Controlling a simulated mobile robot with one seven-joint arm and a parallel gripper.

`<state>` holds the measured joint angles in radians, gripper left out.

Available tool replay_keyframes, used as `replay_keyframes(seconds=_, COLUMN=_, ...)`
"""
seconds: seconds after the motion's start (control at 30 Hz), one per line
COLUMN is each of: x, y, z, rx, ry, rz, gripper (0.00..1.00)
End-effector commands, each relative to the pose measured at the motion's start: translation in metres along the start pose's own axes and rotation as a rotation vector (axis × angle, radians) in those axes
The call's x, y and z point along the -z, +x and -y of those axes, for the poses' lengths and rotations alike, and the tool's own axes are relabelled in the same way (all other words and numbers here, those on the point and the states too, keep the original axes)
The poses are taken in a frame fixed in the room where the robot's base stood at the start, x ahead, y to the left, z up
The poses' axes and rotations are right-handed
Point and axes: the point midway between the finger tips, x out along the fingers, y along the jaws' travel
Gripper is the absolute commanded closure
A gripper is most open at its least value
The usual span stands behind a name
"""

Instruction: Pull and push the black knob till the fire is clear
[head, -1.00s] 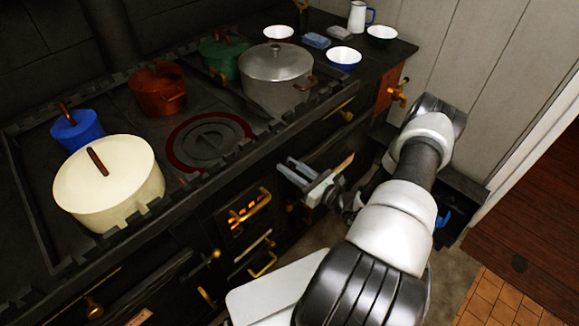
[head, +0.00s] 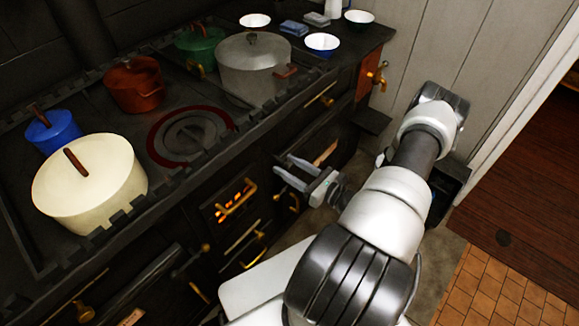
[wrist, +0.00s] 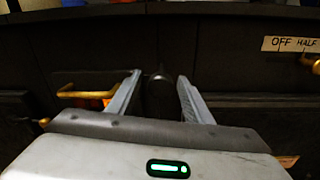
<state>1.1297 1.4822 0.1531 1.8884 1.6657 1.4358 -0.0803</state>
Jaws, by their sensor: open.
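The black knob (wrist: 160,97) is a dark upright-looking shape between my gripper's two fingers in the wrist view. My gripper (wrist: 160,78) is open, with a finger on each side of it and dark gaps between. I cannot tell whether either finger touches it. In the head view my gripper (head: 284,165) is at the stove's front, right of the firebox; the knob cannot be made out there. The fire (head: 236,196) glows orange behind a barred opening with a brass handle. In the wrist view its orange glow (wrist: 93,103) shows at the left.
The black stove (head: 190,245) carries a cream pot (head: 100,190), blue pot (head: 52,133), red pot (head: 133,88), green pot (head: 200,48) and grey pot (head: 254,75). Brass handles stick out along its front. A label (wrist: 291,44) reads "OFF HALF". Open floor (head: 500,290) lies at right.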

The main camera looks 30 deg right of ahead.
Motion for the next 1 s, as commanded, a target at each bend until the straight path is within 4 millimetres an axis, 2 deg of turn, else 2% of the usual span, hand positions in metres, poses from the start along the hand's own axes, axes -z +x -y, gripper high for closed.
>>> replay_keyframes(seconds=0.13, x=0.000, y=-0.005, z=0.001, rx=0.002, ry=-0.001, rz=0.000, gripper=0.54)
replay_keyframes(seconds=0.27, x=0.000, y=-0.022, z=0.001, rx=0.003, ry=0.000, rz=0.000, gripper=0.54)
replay_keyframes(seconds=0.7, x=0.000, y=-0.127, z=0.001, rx=0.005, ry=-0.001, rz=0.000, gripper=0.54)
replay_keyframes(seconds=0.9, x=0.000, y=-0.161, z=0.001, rx=0.002, ry=-0.001, rz=0.000, gripper=0.54)
replay_keyframes(seconds=1.0, x=0.000, y=-0.169, z=0.001, rx=0.001, ry=-0.001, rz=0.000, gripper=0.54)
